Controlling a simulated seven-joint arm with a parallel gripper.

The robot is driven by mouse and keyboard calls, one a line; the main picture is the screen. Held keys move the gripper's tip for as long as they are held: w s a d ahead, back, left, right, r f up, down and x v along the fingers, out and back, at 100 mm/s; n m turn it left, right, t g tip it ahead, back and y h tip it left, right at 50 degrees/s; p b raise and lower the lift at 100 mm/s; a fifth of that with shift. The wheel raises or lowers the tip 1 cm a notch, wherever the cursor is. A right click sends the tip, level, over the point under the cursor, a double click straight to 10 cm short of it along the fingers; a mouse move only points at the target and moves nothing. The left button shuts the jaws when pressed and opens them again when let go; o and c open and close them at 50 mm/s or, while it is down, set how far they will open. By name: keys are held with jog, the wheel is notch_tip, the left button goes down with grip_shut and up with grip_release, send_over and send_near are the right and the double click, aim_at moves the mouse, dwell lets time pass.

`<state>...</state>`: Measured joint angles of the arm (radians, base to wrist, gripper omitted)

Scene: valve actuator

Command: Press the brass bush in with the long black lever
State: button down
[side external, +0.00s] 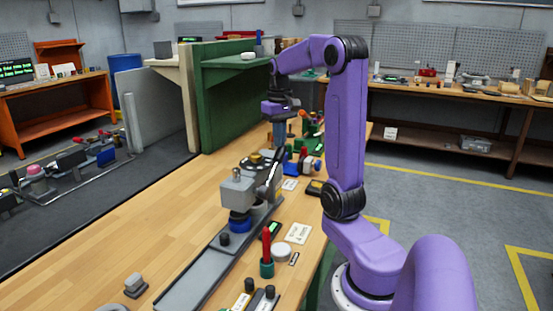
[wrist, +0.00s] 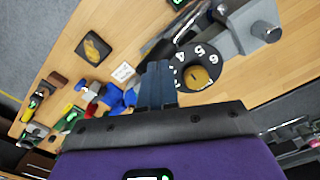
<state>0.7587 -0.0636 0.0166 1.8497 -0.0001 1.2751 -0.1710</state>
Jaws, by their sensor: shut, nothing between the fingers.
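My gripper (side external: 279,146) points down above the table, just behind the grey press-like unit (side external: 238,188). Its two fingers are together and empty, also in the wrist view (wrist: 156,68). A black numbered dial with a brass-coloured centre (wrist: 197,78) lies just right of the fingers in the wrist view. It shows on top of the unit in the side view (side external: 256,160). I cannot tell whether this brass centre is the bush. A dark lever-like bar (side external: 270,176) slants at the unit's right side; whether it is the long black lever is unclear. My fingers appear apart from it.
A blue ring-like part (side external: 240,221) sits under the unit, on a long grey rail (side external: 195,276). A red item stands in a green holder (side external: 267,268). Coloured parts (side external: 305,165) crowd the table right of the gripper. A green panel (side external: 235,95) stands behind.

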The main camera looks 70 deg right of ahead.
jog(key=shift+r, duration=2.5)
jog(key=a+f+n, duration=0.3)
jog(key=a+n, duration=0.2)
jog(key=a, duration=0.6)
jog(key=a+f+n, duration=0.4)
jog(key=a, duration=0.8)
jog(key=s+a+f+n, duration=0.3)
jog(key=s+a+n, duration=0.1)
jog(key=s, duration=0.4)
jog(key=s+a+f+n, duration=0.4)
jog(key=s+a+n, duration=0.1)
jog(key=s, duration=0.3)
jog(key=shift+a+n, duration=0.3)
jog(key=shift+a, duration=0.45)
